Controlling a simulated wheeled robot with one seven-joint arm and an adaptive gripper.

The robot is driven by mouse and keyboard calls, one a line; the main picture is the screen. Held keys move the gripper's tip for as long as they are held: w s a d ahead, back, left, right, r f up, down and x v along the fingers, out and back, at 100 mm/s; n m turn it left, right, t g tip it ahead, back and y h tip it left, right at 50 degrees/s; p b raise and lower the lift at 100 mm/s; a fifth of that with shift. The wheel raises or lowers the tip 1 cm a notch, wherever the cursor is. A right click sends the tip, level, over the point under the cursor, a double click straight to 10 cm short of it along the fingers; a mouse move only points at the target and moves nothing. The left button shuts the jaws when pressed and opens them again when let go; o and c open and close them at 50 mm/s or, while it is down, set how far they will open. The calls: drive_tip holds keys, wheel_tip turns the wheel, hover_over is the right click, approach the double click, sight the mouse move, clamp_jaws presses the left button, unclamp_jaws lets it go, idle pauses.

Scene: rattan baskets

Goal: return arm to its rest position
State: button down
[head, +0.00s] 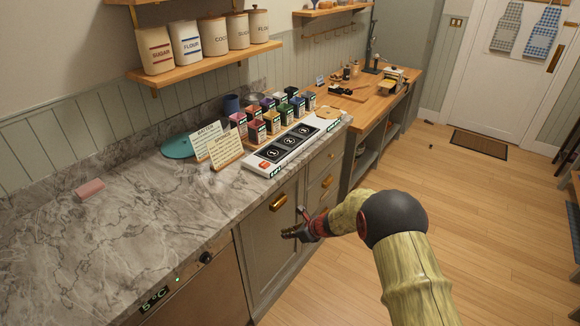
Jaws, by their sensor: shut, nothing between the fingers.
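My gripper (291,234) is in the middle of the head view, in front of the grey cabinet door and below the counter's front edge. It is shut and empty. My arm reaches up from the lower right, with a dark round joint and yellowish links, and bends left toward the cabinet. From this view I cannot tell whether the gripper touches the door.
The marble counter (130,225) holds a numbered panel (287,150), small coloured boxes, two signs (226,151) and a pink block (89,190). Brass handles (278,202) stick out near my gripper. A wooden table (375,87) stands behind.

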drive_tip(key=s+d+r+n+g, duration=0.2)
drive_tip(key=s+n+g, duration=0.2)
drive_tip(key=s+n, duration=0.95)
drive_tip(key=s+d+r+n+t+h, duration=0.1)
drive_tip(key=s+d+r+n+h, duration=0.1)
drive_tip(key=s+d+r, duration=0.5)
drive_tip(key=s+d+r+n+t+h, duration=0.2)
drive_tip(key=s+d+r+n, duration=0.3)
drive_tip(key=s+r, duration=0.8)
drive_tip(key=s+d+r+n+t+h, duration=0.1)
drive_tip(key=s+d+r+n+h, duration=0.2)
drive_tip(key=s+d+r, duration=0.6)
wheel_tip(320, 180, up, 4)
drive_tip(key=shift+s+f+n+t, duration=0.1)
drive_tip(key=shift+s+n+t, duration=0.2)
drive_tip(key=shift+s+n, duration=0.5)
drive_tip(key=shift+s, duration=0.15)
